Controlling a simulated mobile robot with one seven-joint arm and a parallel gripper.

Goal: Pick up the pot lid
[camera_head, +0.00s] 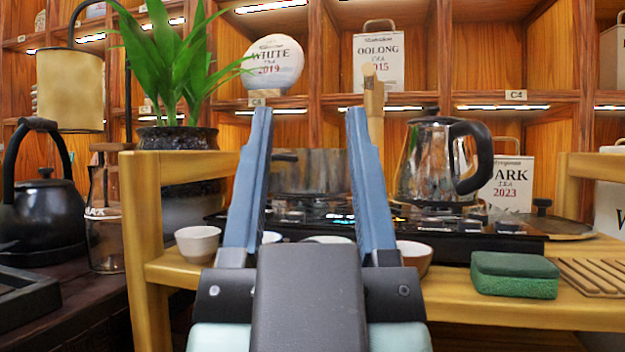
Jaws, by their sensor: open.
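The pot lid (566,230) appears to be the flat, dark, round lid with a black knob (542,206) at the right, lying behind the green sponge. Its left part is hidden by the stove's edge. My gripper (309,112) is in the middle of the view, its two blue fingers raised and spread wide with nothing held between them. It is well to the left of the lid. A steel pot (315,172) shows between and behind the fingers, partly hidden by them.
A green sponge (514,275) and a slatted wooden rack (597,277) lie at the right front. Small cups (198,243) and wooden posts (143,250) stand nearby. A plant is at the left.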

